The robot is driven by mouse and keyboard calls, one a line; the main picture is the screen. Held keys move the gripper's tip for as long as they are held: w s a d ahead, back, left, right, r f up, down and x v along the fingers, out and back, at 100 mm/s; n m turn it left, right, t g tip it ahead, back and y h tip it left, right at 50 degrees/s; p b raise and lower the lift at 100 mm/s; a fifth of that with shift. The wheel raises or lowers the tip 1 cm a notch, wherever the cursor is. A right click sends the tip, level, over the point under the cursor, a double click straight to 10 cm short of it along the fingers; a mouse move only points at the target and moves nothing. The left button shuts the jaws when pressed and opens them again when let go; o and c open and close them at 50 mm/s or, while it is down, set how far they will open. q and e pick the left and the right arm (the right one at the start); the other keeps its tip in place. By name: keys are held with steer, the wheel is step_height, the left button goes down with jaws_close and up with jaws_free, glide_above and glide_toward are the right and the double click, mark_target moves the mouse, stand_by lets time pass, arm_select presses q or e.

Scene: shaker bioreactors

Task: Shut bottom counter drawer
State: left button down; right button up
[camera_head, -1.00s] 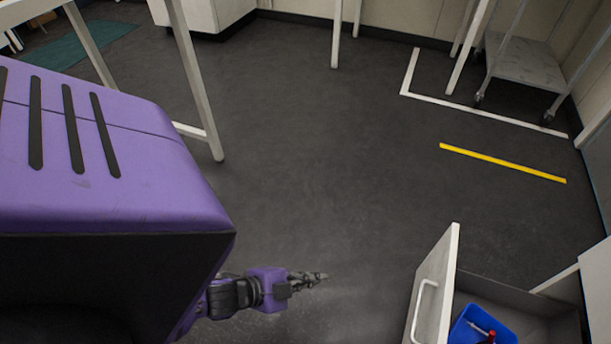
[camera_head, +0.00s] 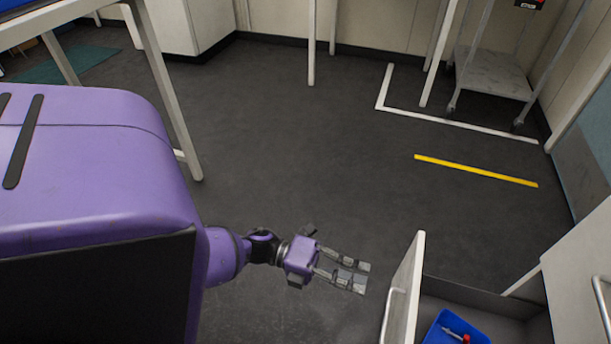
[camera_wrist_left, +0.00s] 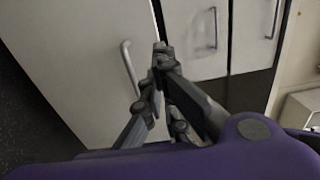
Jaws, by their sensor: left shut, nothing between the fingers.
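The drawer (camera_head: 406,285) stands pulled open at the lower right of the head view. Its white front panel faces my left gripper and carries a bar handle; the lower part is cut off by the frame edge. My left gripper (camera_head: 354,278) is left of the panel, fingers pointing toward it, with a small gap visible between them. In the left wrist view the gripper (camera_wrist_left: 162,58) is shut and empty. A white panel with a bar handle (camera_wrist_left: 130,70) is just beyond its fingertips there; I cannot tell whether they touch. My right gripper is not in view.
A blue bin (camera_head: 455,328) with a red-tipped item lies inside the drawer. A white cabinet front (camera_head: 585,265) is right of it. A white-legged table (camera_head: 165,85) stands at left, a wheeled cart (camera_head: 490,75) at the back right. The dark floor between is clear.

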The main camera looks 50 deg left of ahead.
mark_target(411, 294)
arm_select(q)
steer(key=b+x, duration=0.1)
steer(key=x, duration=0.7)
steer(key=shift+w+d+b, duration=0.3)
steer(key=shift+w+d, duration=0.05)
steer(key=shift+d, duration=0.1)
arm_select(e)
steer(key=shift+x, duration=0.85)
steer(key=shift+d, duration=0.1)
